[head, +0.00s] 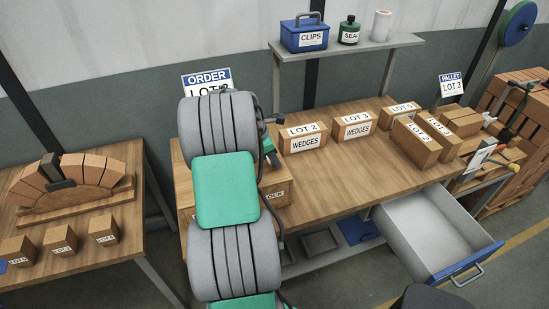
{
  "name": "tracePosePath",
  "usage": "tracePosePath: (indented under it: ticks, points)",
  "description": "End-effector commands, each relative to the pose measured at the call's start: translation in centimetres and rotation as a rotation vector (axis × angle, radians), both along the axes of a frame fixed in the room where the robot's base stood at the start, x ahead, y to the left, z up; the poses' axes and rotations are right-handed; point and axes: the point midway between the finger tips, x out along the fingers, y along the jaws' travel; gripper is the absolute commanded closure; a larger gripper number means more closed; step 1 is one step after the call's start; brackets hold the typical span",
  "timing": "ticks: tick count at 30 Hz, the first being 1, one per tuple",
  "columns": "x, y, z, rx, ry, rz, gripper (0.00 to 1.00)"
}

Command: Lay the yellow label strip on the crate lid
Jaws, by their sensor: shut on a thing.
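My arm fills the middle of the head view, and its far end is hidden behind its own links. I do not see my gripper's fingers or anything between them. No yellow label strip shows. A wooden crate (274,190) stands on the workbench (330,197), mostly covered by my arm. Its front label shows only the letters "OCK". I cannot make out its lid well. Wooden boxes stand to its right: one reads "LOT 2 WEDGES" (304,146), another "WEDGES" (355,132).
More boxes (417,148) stand at the bench's right. An open drawer (430,232) juts out at front right. An "ORDER" sign (206,79) stands behind my arm, its lot number partly covered. A shelf (345,48) hangs above. A brick arch (70,180) sits on the left table.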

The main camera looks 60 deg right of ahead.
Motion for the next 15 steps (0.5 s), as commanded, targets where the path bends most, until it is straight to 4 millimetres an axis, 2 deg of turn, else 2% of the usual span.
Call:
tracePosePath:
  ticks: [8,9,15]
  points:
    - [-0.01,-0.04,-0.17,-0.001,-0.001,-0.001,1.0]
    - [-0.01,-0.05,-0.22,-0.002,-0.001,0.0,0.88]
    - [-0.01,-0.06,-0.17,-0.002,-0.002,0.0,0.72]
